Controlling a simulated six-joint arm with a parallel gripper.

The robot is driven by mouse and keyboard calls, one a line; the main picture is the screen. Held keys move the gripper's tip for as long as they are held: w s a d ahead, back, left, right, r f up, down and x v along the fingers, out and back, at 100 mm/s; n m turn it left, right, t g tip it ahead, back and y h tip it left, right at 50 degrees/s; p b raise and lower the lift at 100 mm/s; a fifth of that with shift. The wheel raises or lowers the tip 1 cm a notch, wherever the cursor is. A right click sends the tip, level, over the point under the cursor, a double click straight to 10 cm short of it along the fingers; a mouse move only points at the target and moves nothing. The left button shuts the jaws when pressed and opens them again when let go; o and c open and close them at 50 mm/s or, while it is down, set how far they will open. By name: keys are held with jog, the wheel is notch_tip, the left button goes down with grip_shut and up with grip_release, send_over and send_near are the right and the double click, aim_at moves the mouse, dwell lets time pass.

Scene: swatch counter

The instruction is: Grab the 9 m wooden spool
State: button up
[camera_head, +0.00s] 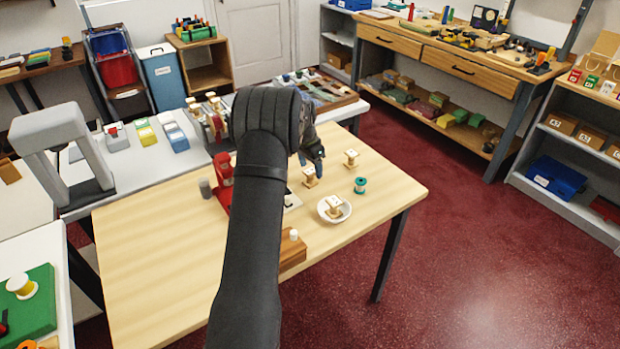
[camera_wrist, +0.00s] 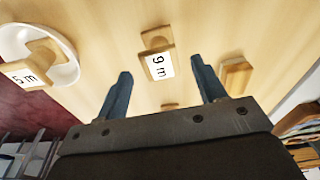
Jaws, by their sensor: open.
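The 9 m wooden spool (camera_wrist: 155,42) shows in the wrist view with its white label readable. It stands upright on the wooden table, just beyond and between my fingertips. My gripper (camera_wrist: 161,70) is open, with its two blue-grey fingers apart and nothing held. In the head view my gripper (camera_head: 314,154) hangs above the table, partly behind my dark arm. The wooden spool (camera_head: 309,177) just below it appears to be the 9 m one, but its label cannot be read there.
A 5 m spool (camera_wrist: 33,72) sits in a white bowl (camera_wrist: 68,68). A green spool (camera_head: 360,186) and another wooden spool (camera_head: 351,159) stand near the table's right edge. A wooden block (camera_wrist: 236,77) lies right of my fingers. Bare table surrounds the spools.

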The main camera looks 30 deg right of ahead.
aim_at(310, 171)
notch_tip(310, 171, down, 5)
jog(key=shift+w+d+r, duration=0.1)
jog(key=shift+r, duration=0.1)
jog(key=c, duration=1)
jog(key=shift+c, duration=0.2)
jog(key=shift+r, duration=0.15)
jog(key=shift+c, duration=0.2)
